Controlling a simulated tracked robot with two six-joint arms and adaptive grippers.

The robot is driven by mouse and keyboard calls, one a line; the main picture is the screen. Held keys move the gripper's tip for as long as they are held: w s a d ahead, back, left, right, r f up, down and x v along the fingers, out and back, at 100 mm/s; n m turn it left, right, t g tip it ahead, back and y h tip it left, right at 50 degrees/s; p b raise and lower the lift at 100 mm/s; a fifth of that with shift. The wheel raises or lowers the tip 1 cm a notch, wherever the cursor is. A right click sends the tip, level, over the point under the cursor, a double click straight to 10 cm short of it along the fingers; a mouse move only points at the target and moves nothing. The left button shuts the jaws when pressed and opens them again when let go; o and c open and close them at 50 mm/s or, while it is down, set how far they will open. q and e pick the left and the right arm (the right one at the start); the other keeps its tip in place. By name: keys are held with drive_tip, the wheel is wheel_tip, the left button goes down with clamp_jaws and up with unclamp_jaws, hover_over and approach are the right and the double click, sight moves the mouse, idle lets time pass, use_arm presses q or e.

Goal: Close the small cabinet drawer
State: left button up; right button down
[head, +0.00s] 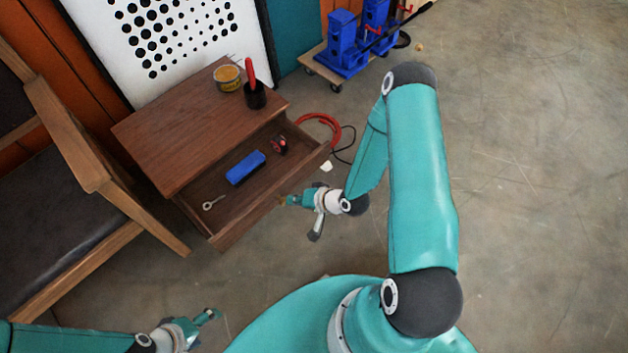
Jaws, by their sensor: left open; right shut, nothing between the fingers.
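A small brown wooden cabinet (190,120) stands left of centre, and its drawer (262,205) is pulled out toward me. The open drawer holds a blue box (245,168), a small red and black item (279,145) and a key-like metal piece (213,202). My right gripper (287,200) is shut and empty, close to the outer face of the drawer front near its right part. I cannot tell whether it touches the drawer. My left gripper (213,315) is open and empty at the bottom left, apart from the drawer.
A yellow tin (228,78) and a black cup with a red-handled tool (255,95) stand on the cabinet top. A wooden armchair (75,130) stands close on the left. A red cable (322,122) and a blue press on a wheeled base (340,50) lie beyond. The right floor is clear.

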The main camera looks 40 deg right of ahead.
drive_tip(key=d+f+m+t+h+b, duration=0.1)
drive_tip(key=d+f+m+t+b, duration=0.3)
drive_tip(key=d+f+b, duration=0.3)
drive_tip(key=m+t+h+b, duration=0.1)
drive_tip(key=m+t+b, duration=0.3)
drive_tip(key=t+b, duration=0.15)
approach(308, 162)
drive_tip(key=w+b, duration=0.1)
drive_tip(key=w, duration=0.3)
drive_tip(key=w+b, duration=0.1)
drive_tip(key=w, duration=0.2)
drive_tip(key=shift+a+b, duration=0.3)
drive_tip(key=shift+a, duration=0.05)
use_arm(q)
wheel_tip(308, 162, down, 18)
drive_tip(key=shift+f, duration=0.15)
use_arm(e)
drive_tip(key=shift+w+f+h, duration=0.1)
drive_tip(key=shift+h, duration=0.2)
